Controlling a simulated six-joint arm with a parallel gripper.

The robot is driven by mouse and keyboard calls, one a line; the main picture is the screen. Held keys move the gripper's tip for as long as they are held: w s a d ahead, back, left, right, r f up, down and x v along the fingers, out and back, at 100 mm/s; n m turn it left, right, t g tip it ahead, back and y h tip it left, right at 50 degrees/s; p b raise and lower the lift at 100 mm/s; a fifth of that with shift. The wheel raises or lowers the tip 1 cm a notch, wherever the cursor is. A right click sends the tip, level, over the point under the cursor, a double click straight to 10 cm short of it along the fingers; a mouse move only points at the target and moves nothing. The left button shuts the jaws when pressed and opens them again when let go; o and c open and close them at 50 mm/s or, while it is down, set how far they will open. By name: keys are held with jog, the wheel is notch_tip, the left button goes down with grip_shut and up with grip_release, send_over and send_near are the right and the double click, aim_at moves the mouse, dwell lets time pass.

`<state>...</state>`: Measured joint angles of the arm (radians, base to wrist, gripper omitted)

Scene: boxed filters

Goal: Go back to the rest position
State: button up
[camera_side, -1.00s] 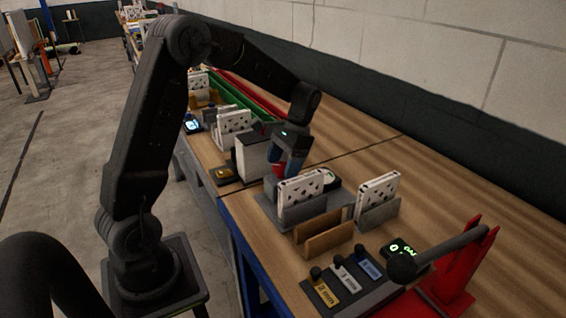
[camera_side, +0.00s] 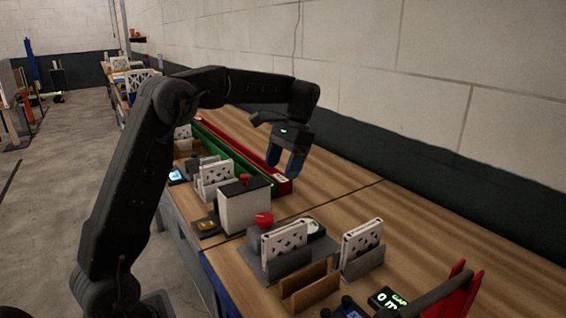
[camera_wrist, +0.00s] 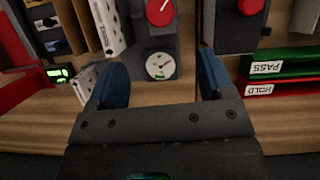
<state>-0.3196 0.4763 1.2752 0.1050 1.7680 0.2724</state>
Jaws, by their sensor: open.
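My gripper (camera_side: 285,160) is raised above the wooden bench in the side view, its blue fingers pointing down. In the wrist view my gripper (camera_wrist: 160,85) shows its two blue fingers spread wide with nothing between them. Below and beyond the fingers is a grey fixture with a round dial (camera_wrist: 160,66) and a red knob (camera_wrist: 160,10). The red knob also shows in the side view (camera_side: 264,219), below my gripper and apart from it.
White perforated filters (camera_side: 285,248) and (camera_side: 362,238) stand in grey holders. A grey box with a red button (camera_side: 244,205) stands left of them. Green and red bins (camera_side: 283,186) lie behind. A red stand (camera_side: 462,300) is at lower right. The bench's back right is clear.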

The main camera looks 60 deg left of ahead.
jog(key=shift+w+r, duration=0.1)
jog(key=shift+r, duration=0.1)
dwell(0.3)
jog(key=s+d+r+t, duration=0.4)
jog(key=s+d+t, duration=0.1)
jog(key=s+d, duration=0.5)
jog(key=s+d+f+t, duration=0.2)
jog(key=s, duration=0.3)
jog(key=s+d+f+t, duration=0.3)
jog(key=s, duration=0.3)
jog(key=shift+s+d+m, duration=0.2)
jog(key=shift+m, duration=0.1)
jog(key=shift+w, duration=0.1)
